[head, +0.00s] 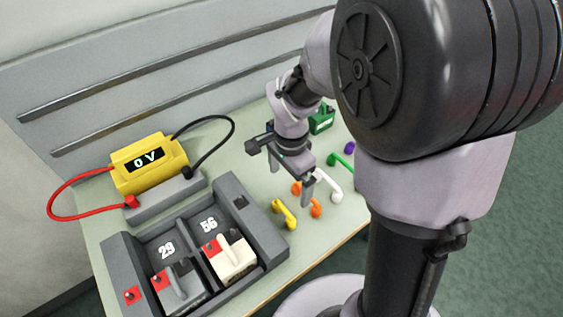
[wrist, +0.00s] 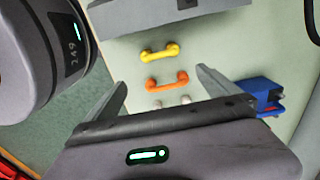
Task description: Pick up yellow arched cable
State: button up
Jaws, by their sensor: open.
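The yellow arched cable (head: 284,213) lies on the pale green table, just right of the dark battery tray in the head view. In the wrist view the yellow cable (wrist: 160,53) lies beyond the fingertips, past the orange cable. My gripper (head: 291,180) is open and empty above the table, up and to the right of the yellow cable in the head view. Its two fingers also show in the wrist view (wrist: 160,80), apart from each other with nothing between them held.
An orange cable (head: 308,200) lies close to the yellow one, with a white cable (head: 329,186) and a green cable (head: 342,162) farther right. The dark tray (head: 267,236) holds two batteries. A yellow voltmeter (head: 149,165) with red and black leads stands at the left.

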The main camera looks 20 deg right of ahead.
aim_at(285, 211)
jog(key=f+b, duration=0.1)
jog(key=f, duration=0.3)
jog(key=f+b, duration=0.2)
jog(key=f, duration=0.3)
jog(key=shift+a, duration=0.2)
jog(key=f+b, duration=0.2)
jog(key=f, duration=0.1)
jog(key=f+b, duration=0.1)
jog(key=f, duration=0.1)
jog(key=shift+a+f, duration=0.25)
jog(key=shift+a, duration=0.05)
jog(key=shift+r, duration=0.15)
jog(key=shift+c, duration=0.2)
